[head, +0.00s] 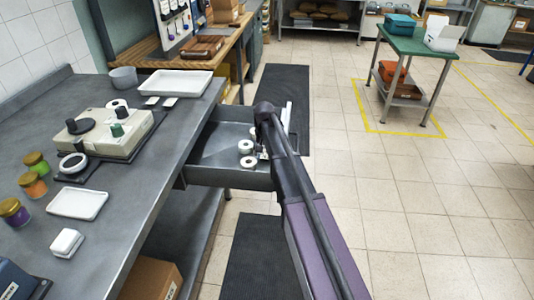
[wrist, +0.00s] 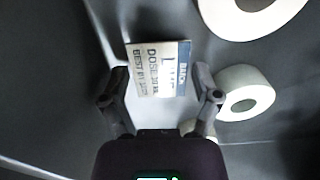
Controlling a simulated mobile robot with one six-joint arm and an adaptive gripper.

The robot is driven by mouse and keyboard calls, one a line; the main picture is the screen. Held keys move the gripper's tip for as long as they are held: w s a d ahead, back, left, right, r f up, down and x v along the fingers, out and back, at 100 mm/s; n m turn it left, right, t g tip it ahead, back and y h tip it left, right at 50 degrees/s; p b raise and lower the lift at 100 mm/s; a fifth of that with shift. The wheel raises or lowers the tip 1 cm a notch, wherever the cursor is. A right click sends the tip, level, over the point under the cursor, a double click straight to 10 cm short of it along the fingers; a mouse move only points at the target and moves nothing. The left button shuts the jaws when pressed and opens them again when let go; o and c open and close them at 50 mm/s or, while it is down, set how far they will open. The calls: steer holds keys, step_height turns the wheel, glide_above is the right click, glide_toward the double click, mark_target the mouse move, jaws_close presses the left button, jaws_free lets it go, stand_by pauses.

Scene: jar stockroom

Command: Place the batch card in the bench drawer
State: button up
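The batch card (wrist: 158,68) is a small pale card with printed dose and best-by text and a blue strip along its right edge. In the wrist view it lies flat, apparently on the drawer floor, between and just beyond my fingertips. My gripper (wrist: 161,82) is spread wide with a finger at each side of the card; whether the tips touch its edges is hard to see. The grey bench drawer (head: 222,178) is pulled out from the bench in the head view. My arm reaches over it and hides the gripper and card there.
White rolls (head: 246,147) lie in the drawer; one roll (wrist: 245,92) is close beside my right finger. The bench (head: 150,190) holds a scale (head: 110,130), trays and several jars. Open tiled floor lies right, with a green-topped cart (head: 415,45) farther back.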

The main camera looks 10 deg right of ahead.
mark_target(265, 155)
steer(key=shift+r, duration=0.2)
step_height(265, 155, up, 12)
steer(key=p, duration=1.2)
stand_by(0.3)
stand_by(0.6)
steer(key=s+d+n, duration=0.1)
steer(key=s+n, duration=0.2)
steer(key=s, duration=2.4)
steer(key=shift+s+d+n, duration=0.2)
steer(key=shift+s+n, duration=0.05)
steer(key=shift+n, duration=0.05)
